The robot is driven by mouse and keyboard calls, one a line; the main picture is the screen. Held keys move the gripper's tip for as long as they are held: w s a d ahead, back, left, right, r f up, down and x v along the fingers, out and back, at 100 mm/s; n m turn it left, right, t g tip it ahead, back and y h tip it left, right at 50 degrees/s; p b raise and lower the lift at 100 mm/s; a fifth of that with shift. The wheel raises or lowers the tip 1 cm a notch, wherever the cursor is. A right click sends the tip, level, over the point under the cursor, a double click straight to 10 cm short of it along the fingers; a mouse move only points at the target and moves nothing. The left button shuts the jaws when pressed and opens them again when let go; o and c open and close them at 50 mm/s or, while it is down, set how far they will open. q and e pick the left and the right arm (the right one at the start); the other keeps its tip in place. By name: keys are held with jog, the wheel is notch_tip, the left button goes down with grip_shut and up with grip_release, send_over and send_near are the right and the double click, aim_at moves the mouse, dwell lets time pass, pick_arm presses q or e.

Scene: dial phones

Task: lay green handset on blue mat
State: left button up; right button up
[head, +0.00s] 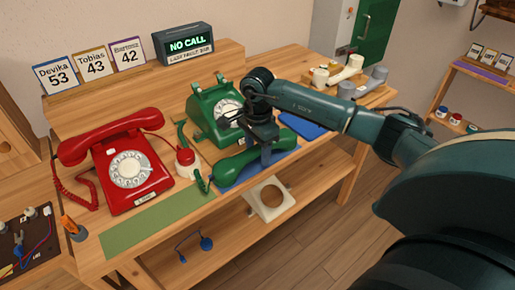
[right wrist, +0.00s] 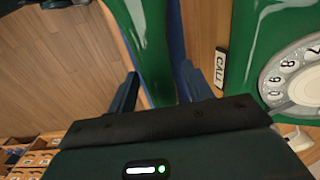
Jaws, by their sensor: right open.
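The green handset (head: 238,170) lies on the blue mat (head: 285,154) in front of the green dial phone (head: 207,115), whose cradle is empty. My right gripper (head: 266,155) is open, over the handset's right part, pointing down. In the right wrist view the green handset (right wrist: 150,45) lies between the two spread fingers (right wrist: 160,88), and a strip of blue mat (right wrist: 178,45) shows beside it. The arm and gripper hide part of the handset and mat. My left gripper is not in view.
A red dial phone (head: 130,175) with its handset on stands at left, behind a green mat (head: 155,225). A red-and-white bottle-like item (head: 186,160) stands between the phones. A "NO CALL" display (head: 185,45) is at the back.

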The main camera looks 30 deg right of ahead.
aim_at(258, 147)
notch_tip(258, 147, up, 12)
jog(key=s+a+f+g+y, duration=0.1)
jog(key=s+a+f+y, duration=0.15)
jog(key=a, duration=0.45)
jog(key=s+a+f+m+y, duration=0.1)
jog(key=s+a+f+y, duration=0.1)
jog(key=a+y, duration=0.3)
jog(key=s+a+f+g+y, duration=0.1)
jog(key=s+a+f+y, duration=0.1)
jog(key=a, duration=0.6)
jog(key=s+a+r+m+t+y, duration=0.45)
jog(key=a+r+m+y, duration=0.25)
jog(key=a+m+y, duration=0.3)
jog(key=w+d+f+m+t+h, duration=0.15)
jog(key=d+m+t+h, duration=0.4)
jog(key=m, duration=0.75)
jog(key=w+d+f+m+t+h, duration=0.1)
jog(key=d+f+m+t+h, duration=0.15)
jog(key=m+t, duration=0.9)
jog(key=s+d+f+m+g+h, duration=0.2)
jog(key=s+f+m+g+h, duration=0.1)
jog(key=f+m, duration=0.5)
jog(key=s+d+f+m+g+h, duration=0.2)
jog(key=s+f+m+g+h, duration=0.1)
jog(key=s+f+m+g, duration=0.2)
notch_tip(258, 147, down, 3)
jog(key=s+m, duration=0.2)
jog(key=m, duration=0.2)
jog(key=shift+h, duration=0.35)
